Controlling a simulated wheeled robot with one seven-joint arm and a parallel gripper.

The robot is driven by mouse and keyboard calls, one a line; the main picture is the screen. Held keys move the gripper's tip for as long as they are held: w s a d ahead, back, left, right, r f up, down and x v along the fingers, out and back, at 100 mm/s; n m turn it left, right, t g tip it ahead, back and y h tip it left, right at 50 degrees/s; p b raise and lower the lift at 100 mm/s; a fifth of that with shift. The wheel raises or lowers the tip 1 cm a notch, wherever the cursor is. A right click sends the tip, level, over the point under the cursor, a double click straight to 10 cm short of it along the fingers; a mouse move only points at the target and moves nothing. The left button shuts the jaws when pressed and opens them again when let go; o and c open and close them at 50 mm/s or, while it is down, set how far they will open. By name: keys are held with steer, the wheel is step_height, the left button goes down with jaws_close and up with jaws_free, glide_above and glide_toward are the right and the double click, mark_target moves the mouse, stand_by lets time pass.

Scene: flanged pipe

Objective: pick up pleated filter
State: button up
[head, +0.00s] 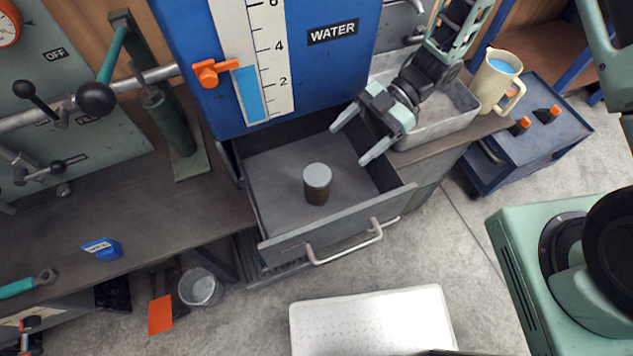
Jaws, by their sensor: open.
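A small upright cylinder with a pale grey top and dark brown side, which looks like the pleated filter (317,184), stands in the open drawer (278,170). Pleats are too small to make out. My gripper (346,145) is open and empty. Its two fingers point left and down over the drawer's right side. The filter is apart from the fingers, to their lower left. The exact height of my gripper above the drawer is hard to tell.
A blue water tank (300,60) rises behind the drawer. A grey metal tray (450,115) and a cream jug (497,82) stand to the right. The drawer front (335,222) and handle (345,245) stick out over the floor. A white mat (370,322) lies below.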

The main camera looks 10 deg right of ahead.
mark_target(319, 173)
steer(key=shift+s+p+x, duration=0.2)
steer(key=shift+p+x, duration=0.4)
steer(key=shift+x, duration=3.7)
steer(key=shift+d+r, duration=0.1)
steer(key=shift+d, duration=0.05)
steer(key=c, duration=1.4)
